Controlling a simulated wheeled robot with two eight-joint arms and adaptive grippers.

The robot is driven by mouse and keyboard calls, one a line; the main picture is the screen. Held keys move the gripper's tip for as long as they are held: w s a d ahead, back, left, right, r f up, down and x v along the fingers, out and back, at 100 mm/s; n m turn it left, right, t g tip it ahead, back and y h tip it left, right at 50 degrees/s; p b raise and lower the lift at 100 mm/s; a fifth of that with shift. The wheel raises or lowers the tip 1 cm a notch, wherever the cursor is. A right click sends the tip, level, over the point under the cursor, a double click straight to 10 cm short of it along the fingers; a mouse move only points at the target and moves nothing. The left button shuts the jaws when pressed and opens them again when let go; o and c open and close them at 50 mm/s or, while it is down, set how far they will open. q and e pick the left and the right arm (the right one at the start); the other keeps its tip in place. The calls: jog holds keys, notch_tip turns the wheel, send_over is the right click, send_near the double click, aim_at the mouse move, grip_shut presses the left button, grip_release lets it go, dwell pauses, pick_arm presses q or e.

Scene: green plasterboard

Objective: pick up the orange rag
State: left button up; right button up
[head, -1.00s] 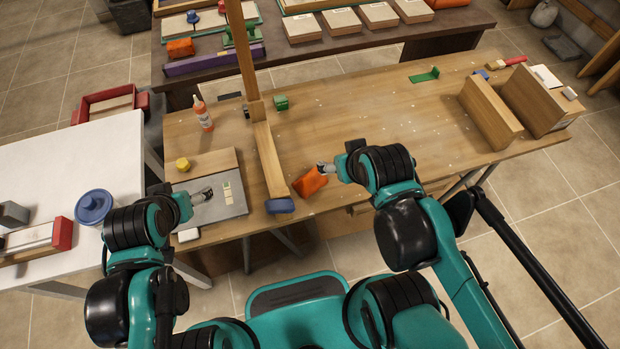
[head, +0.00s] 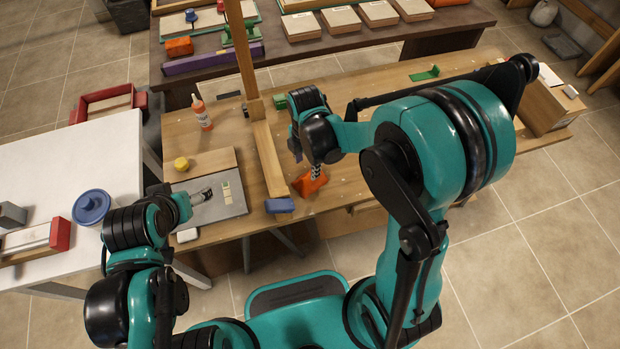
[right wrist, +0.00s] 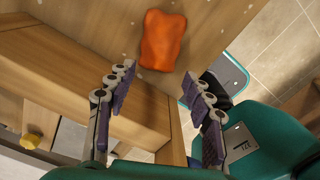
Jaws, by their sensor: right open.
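The orange rag (head: 304,187) lies crumpled near the front edge of the wooden table (head: 350,140), right of a wooden beam. My right gripper (head: 316,172) is over the rag in the head view, pointing down and covering part of it. In the right wrist view, the rag (right wrist: 162,40) lies whole beyond the fingertips. The two fingers of this gripper (right wrist: 158,76) are spread apart with nothing between them. My left gripper (head: 208,192) hangs over a grey plate at the table's left; its jaw is too small to read.
A wooden beam (head: 270,160) with a blue end and an upright post stands just left of the rag. An orange bottle (head: 202,113) and a green block (head: 280,101) are farther back. A wooden box (head: 545,108) stands at the right end.

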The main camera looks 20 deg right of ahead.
aim_at(307, 176)
notch_tip(307, 176, down, 3)
jog(key=shift+d+b, duration=0.1)
jog(key=shift+b, duration=0.45)
jog(key=f+b, duration=0.1)
jog(key=f, duration=0.2)
jog(key=d+f+b, duration=0.1)
jog(key=f, duration=0.1)
jog(key=shift+w+b, duration=0.3)
jog(key=shift+w, duration=0.05)
jog(key=shift+r, duration=0.15)
grip_shut()
